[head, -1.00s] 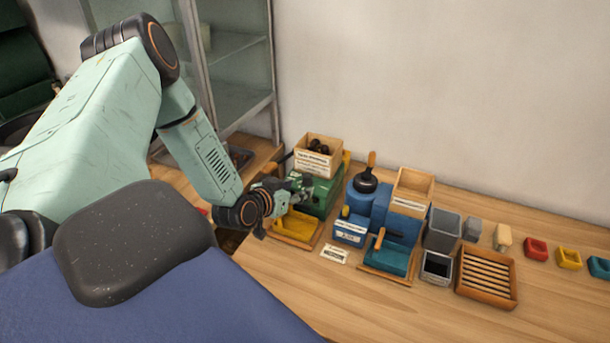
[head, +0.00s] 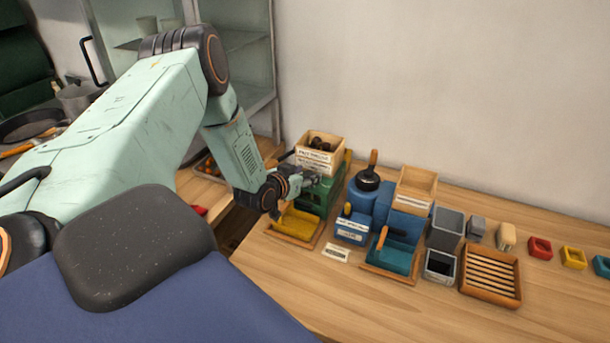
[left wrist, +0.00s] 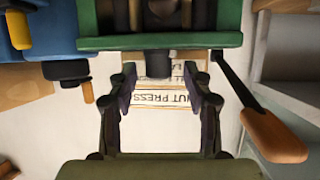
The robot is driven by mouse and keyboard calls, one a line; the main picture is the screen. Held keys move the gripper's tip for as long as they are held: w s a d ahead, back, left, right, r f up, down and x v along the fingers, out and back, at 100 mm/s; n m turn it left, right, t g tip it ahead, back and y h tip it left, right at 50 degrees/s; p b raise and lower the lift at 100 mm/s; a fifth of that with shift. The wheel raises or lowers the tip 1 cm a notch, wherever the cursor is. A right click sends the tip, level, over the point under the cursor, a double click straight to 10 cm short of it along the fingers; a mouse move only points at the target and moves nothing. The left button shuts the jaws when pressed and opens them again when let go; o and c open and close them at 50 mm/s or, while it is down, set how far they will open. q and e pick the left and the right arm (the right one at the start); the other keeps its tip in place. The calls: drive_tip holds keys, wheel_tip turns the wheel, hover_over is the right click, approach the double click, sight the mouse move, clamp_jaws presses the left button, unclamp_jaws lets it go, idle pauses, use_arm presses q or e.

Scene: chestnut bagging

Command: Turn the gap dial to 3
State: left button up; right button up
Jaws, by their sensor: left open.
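The green machine (head: 312,196) stands on the bench with a box of chestnuts on top. My left gripper (head: 306,180) is in front of its upper part. In the left wrist view the green machine body (left wrist: 160,42) is upside down at the top, and my left gripper (left wrist: 163,82) is open with its fingers apart. A dark round stub (left wrist: 159,66) under the green edge lies between the fingertips, with no visible grip on it. I cannot tell whether it is the gap dial, and no dial numbers are readable.
A wooden-handled lever (left wrist: 275,136) is close to the right finger in the wrist view. The blue machine (head: 383,205) stands right of the green one. A yellow tray (head: 297,224) lies below my gripper.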

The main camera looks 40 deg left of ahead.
use_arm(q)
drive_tip(key=shift+w+d+f, duration=0.1)
drive_tip(key=shift+w, duration=0.1)
drive_tip(key=shift+c, duration=0.8)
drive_tip(key=shift+s, duration=0.2)
drive_tip(key=c, duration=0.5)
clamp_jaws()
